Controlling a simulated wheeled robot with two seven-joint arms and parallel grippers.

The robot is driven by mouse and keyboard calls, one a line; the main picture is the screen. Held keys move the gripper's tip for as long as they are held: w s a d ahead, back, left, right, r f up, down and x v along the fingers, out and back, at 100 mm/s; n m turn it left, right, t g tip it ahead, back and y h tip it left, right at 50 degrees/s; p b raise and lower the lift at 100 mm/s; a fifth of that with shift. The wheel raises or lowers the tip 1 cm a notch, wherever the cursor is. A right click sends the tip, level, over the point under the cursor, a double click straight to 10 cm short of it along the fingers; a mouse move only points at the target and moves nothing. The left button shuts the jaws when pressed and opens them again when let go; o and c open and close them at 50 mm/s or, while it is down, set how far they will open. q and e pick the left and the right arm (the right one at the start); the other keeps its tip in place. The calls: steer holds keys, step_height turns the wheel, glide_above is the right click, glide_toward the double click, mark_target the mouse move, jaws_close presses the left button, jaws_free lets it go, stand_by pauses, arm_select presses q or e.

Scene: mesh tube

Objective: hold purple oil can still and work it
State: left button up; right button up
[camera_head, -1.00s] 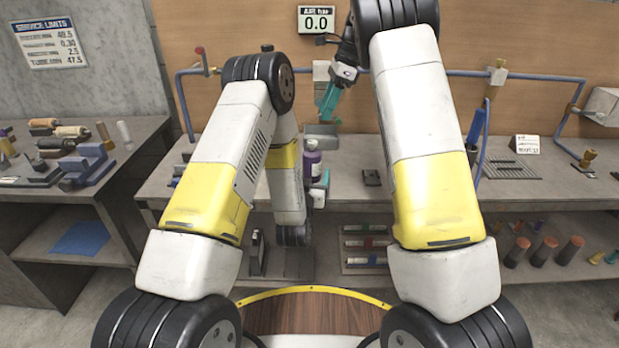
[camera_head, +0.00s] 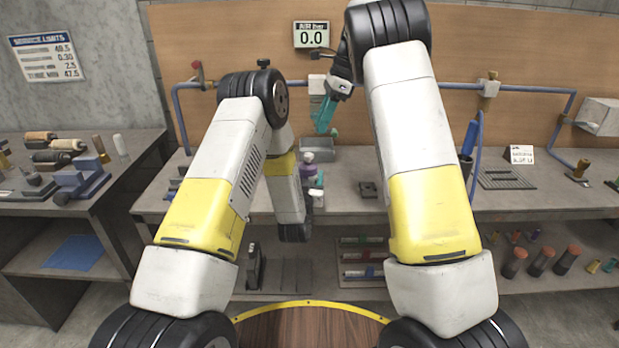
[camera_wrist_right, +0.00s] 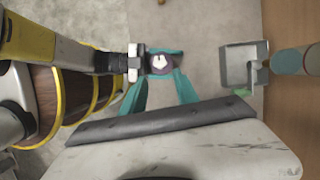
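The purple oil can (camera_head: 308,169) stands upright at the bench's front edge, partly hidden by my left forearm in the head view. In the right wrist view the can (camera_wrist_right: 161,64) shows from above, with a white top. My left gripper (camera_wrist_right: 163,65) reaches it from the left, with teal fingers on both sides of it, and looks shut on it. My right gripper (camera_head: 322,115) is above and behind the can, fingers pointing down. In the right wrist view its teal fingers (camera_wrist_right: 161,92) are apart with nothing between them, and the can is beyond their tips.
A grey open tray (camera_head: 317,150) sits on the bench behind the can; it also shows in the right wrist view (camera_wrist_right: 238,72). A blue pipe (camera_head: 455,87) runs along the back panel. A small dark block (camera_head: 368,189) lies right of the can.

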arm_select(q)
jaws_close()
arm_select(e)
steer(key=shift+o, duration=1.3)
steer(key=s+a+f+n+g+y, duration=0.1)
steer(key=s+a+f+n+y, duration=0.25)
steer(key=n, duration=0.25)
steer(key=n+t+y, duration=0.5)
steer(key=n+t, duration=0.9)
steer(key=n, duration=0.6)
glide_toward(305, 154)
steer(key=x, duration=1.2)
steer(key=shift+w+d+f, duration=0.15)
steer(key=shift+w, duration=0.15)
